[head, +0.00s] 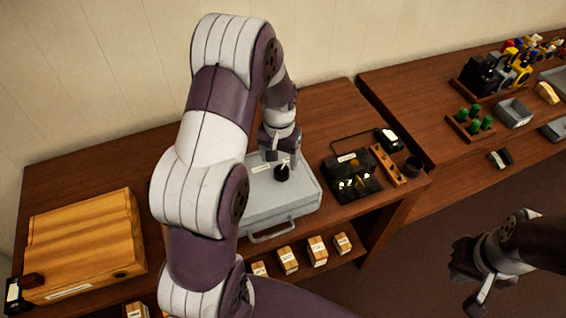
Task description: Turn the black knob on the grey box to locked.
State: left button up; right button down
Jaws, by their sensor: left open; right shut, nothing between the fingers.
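The grey box (295,200) is a flat case with a handle at its front, lying on the brown bench. The black knob (282,174) is on its top face, with a small white label beside it. My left gripper (280,160) is open, pointing down at the knob from its far side. Its fingertips are at or just above the knob; I cannot tell whether they touch it. The knob's marking is too small to read, and my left arm hides the box's left part. My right gripper (474,290) is shut and empty, low at the right, away from the bench.
A wooden box (85,240) lies at the bench's left. Small labelled blocks (317,248) sit on a lower shelf. A second bench holds trays.

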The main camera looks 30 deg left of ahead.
aim_at(282, 170)
pick_arm(q)
jog(key=f, duration=0.1)
jog(key=w+f, duration=0.1)
jog(key=f, duration=0.3)
jog(key=shift+w+d+f+p, duration=0.15)
jog(key=shift+w+p, duration=0.1)
jog(key=shift+p, duration=0.15)
jog(key=shift+s+f, duration=0.15)
jog(key=shift+f, duration=0.05)
jog(key=shift+s+a, duration=0.2)
jog(key=shift+s, duration=0.05)
pick_arm(e)
jog(key=shift+w+r, duration=0.4)
jog(key=shift+r, duration=0.1)
pick_arm(q)
jog(key=shift+w+d, duration=0.1)
jog(key=shift+w, duration=0.05)
jog(key=c, duration=1.1)
jog(key=shift+o, duration=0.2)
pick_arm(e)
jog(key=shift+w, duration=0.15)
